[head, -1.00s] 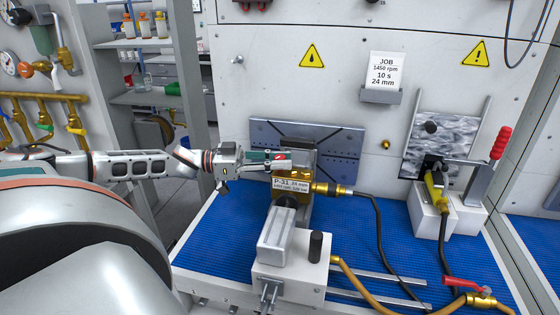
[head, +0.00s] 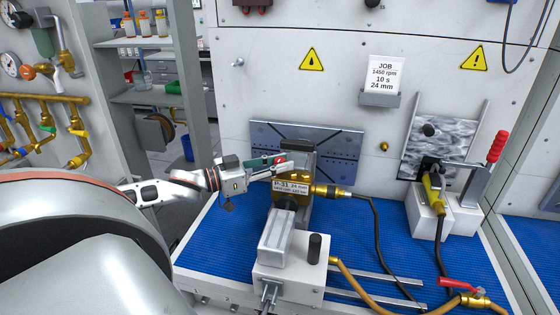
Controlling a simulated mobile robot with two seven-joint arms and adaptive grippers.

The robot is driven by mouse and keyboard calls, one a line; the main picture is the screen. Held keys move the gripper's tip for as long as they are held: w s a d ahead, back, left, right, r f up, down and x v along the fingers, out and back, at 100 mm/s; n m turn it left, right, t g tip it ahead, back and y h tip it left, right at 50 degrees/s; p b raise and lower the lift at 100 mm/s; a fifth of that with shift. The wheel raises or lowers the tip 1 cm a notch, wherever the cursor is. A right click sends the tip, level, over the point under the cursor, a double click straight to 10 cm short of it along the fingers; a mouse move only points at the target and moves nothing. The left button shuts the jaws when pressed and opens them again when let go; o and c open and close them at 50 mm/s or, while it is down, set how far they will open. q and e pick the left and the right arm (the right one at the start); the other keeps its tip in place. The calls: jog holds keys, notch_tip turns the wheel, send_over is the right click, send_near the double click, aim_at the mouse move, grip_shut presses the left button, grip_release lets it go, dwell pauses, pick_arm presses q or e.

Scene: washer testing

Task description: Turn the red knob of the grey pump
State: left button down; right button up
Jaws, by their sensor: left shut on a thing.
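The grey pump (head: 276,240) stands on the blue mat, with a grey motor body and a brass head. Its label (head: 291,186) seems to read P-31 and 24 mm. The red knob (head: 280,160) is at the pump's upper left, behind the fingers, and only a small red part shows. My left gripper (head: 283,166) comes in from the left and is shut on the red knob; the fingers hide most of it. My right gripper is not in view.
A brass fitting with a black hose (head: 372,217) leaves the pump's right side. A clamp with a red handle (head: 498,147) stands on the right. A red-handled valve (head: 462,286) is at lower right. A job card (head: 382,74) reads 1450 rpm, 10 s, 24 mm. The mat (head: 390,240) has free room.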

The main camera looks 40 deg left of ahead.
pick_arm(q)
jog(key=n+y, duration=0.3)
jog(key=y, duration=0.1)
jog(key=n+t+y, duration=0.1)
jog(key=n+y, duration=0.2)
jog(key=y, duration=0.2)
jog(key=shift+t, duration=0.3)
jog(key=shift+n+y, duration=0.5)
jog(key=shift+y, duration=0.4)
jog(key=shift+n+y, duration=0.3)
jog(key=shift+y, duration=0.2)
jog(key=c, duration=1.8)
grip_release()
jog(key=shift+o, duration=0.2)
jog(key=shift+s, duration=0.2)
jog(key=v, duration=0.7)
jog(key=shift+r, duration=0.15)
